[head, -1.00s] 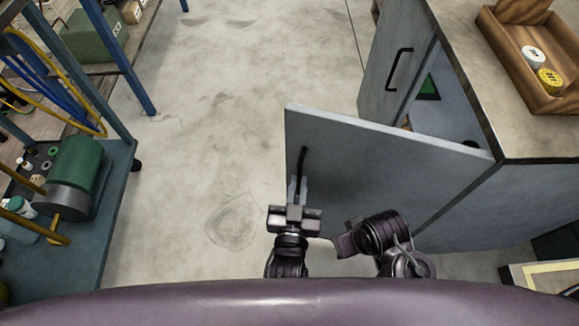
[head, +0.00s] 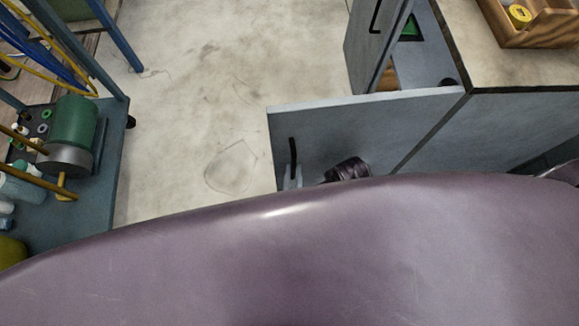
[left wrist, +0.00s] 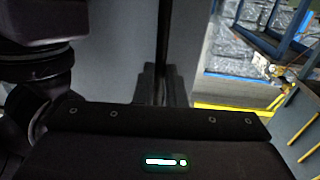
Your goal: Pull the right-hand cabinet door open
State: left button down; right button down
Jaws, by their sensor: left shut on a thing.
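The right-hand cabinet door (head: 350,125) is a grey panel standing well open from the cabinet, its free edge towards the left in the head view. Its black bar handle (head: 292,152) is upright near that edge. My left gripper (head: 291,178) is shut on the handle; only its fingertips show above my purple body. In the left wrist view, the fingers (left wrist: 161,85) close around the dark handle bar (left wrist: 163,35), beside the grey door face (left wrist: 115,55). My right gripper is not in view.
A green item (head: 411,28) shows inside the cabinet. A wooden tray (head: 530,30) lies on the cabinet top. A blue cart (head: 100,180) with a green motor (head: 73,122) stands at left. The floor between is clear.

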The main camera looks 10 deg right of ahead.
pick_arm(q)
jog(key=shift+d+r, duration=0.6)
jog(key=shift+d, duration=0.05)
jog(key=c, duration=1.8)
grip_release()
jog(key=shift+c, duration=0.2)
jog(key=o, duration=0.4)
jog(key=shift+s+d+f+h, duration=0.1)
jog(key=shift+d+h, duration=0.05)
jog(key=shift+h, duration=0.15)
jog(key=shift+c, duration=0.2)
jog(key=shift+s+f, duration=0.1)
jog(key=shift+f, duration=0.05)
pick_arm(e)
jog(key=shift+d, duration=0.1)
pick_arm(q)
jog(key=shift+f, duration=0.1)
jog(key=shift+a, duration=0.2)
